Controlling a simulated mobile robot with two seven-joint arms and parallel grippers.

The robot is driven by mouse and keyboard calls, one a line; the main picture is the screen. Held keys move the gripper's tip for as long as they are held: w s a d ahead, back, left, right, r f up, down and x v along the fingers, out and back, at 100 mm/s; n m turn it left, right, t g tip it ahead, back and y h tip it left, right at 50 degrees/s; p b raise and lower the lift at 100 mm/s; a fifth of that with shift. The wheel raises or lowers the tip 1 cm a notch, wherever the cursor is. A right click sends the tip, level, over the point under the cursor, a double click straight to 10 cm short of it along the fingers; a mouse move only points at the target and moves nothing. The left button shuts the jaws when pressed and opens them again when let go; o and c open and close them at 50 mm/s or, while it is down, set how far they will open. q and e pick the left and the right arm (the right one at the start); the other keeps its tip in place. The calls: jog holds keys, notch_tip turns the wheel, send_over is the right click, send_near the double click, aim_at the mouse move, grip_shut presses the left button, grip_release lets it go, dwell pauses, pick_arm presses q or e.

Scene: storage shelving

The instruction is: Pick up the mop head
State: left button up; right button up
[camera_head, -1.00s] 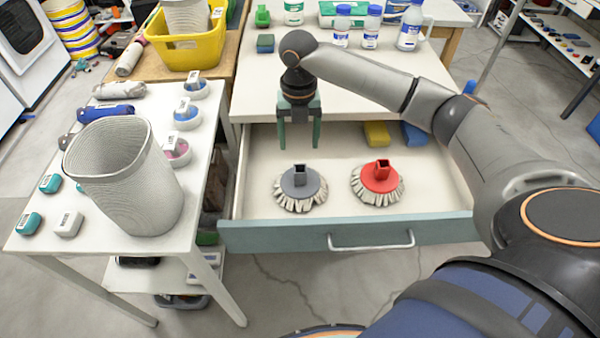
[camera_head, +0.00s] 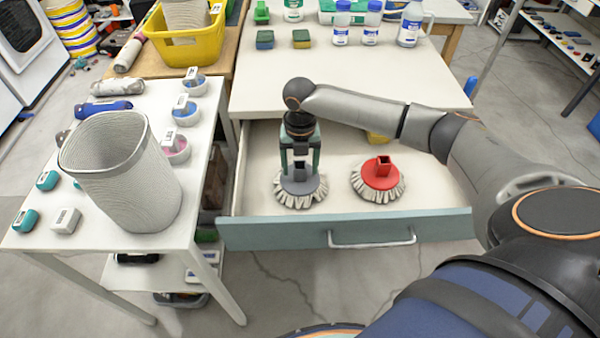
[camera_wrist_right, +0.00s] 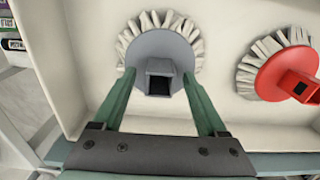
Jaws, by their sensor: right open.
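Two mop heads lie in the open drawer (camera_head: 345,228). The grey mop head (camera_head: 300,187) is at the left, with a pale fringe and a square socket on top; it also shows in the right wrist view (camera_wrist_right: 162,50). The red mop head (camera_head: 380,176) is to its right, and it shows at the right edge of the wrist view (camera_wrist_right: 283,75). My right gripper (camera_head: 300,172) is open and points down over the grey mop head. In the wrist view its green fingers stand either side of the grey socket, with a gap to it. My left gripper is not in view.
The drawer's raised walls and front handle (camera_head: 372,240) surround the mop heads. A yellow sponge (camera_head: 377,137) lies at the drawer's back, partly behind my arm. A grey basket (camera_head: 120,172) stands on the white side table at left. Bottles and sponges stand on the tabletop behind.

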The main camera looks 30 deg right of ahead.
grip_shut()
dwell(0.4)
jog(key=shift+r, duration=0.1)
dwell(0.8)
